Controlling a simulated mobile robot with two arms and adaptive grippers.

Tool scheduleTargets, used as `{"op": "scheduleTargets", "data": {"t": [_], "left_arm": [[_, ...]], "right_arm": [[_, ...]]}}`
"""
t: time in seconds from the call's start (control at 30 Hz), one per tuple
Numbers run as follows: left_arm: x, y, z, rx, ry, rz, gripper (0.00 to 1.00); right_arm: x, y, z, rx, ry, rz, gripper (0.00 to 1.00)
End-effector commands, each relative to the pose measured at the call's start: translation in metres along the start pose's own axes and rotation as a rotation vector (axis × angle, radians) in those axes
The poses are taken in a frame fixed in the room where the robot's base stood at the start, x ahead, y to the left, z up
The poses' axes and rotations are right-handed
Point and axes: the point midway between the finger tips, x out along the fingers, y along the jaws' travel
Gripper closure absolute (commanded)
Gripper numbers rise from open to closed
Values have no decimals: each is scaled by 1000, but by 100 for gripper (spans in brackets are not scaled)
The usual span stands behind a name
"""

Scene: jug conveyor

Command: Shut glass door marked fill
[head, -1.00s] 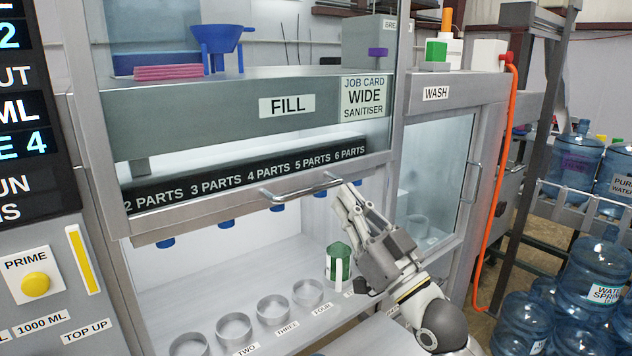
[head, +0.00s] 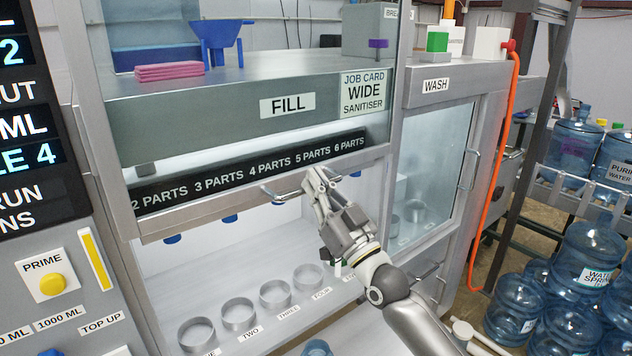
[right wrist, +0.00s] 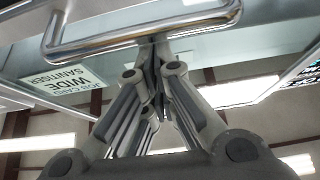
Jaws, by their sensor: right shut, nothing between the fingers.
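The glass door (head: 210,212) in front of the FILL label (head: 287,105) is a sash with a metal bottom rail, raised above the lit fill bay. Its bar handle (head: 276,195) sits on that rail and shows large in the right wrist view (right wrist: 110,40). My right gripper (head: 316,174) is shut and empty, its fingertips at the handle's right part. In the right wrist view the closed fingertips (right wrist: 155,45) overlap the bar from below; I cannot tell whether they touch it. My left gripper is not in view.
The WASH cabinet (head: 436,86) stands to the right, with an orange hose (head: 497,160) and several water bottles (head: 585,255) beyond.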

Motion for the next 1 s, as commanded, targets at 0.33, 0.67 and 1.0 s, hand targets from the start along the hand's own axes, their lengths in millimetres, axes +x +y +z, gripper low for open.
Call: {"op": "scheduleTargets", "data": {"t": [0.33, 0.67, 1.0], "left_arm": [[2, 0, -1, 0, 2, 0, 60], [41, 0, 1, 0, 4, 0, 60], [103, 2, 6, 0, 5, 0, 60]], "right_arm": [[-1, 0, 2, 1, 0, 0, 100], [-24, 0, 43, 0, -6, 0, 100], [-63, 0, 110, 2, -9, 1, 100]]}}
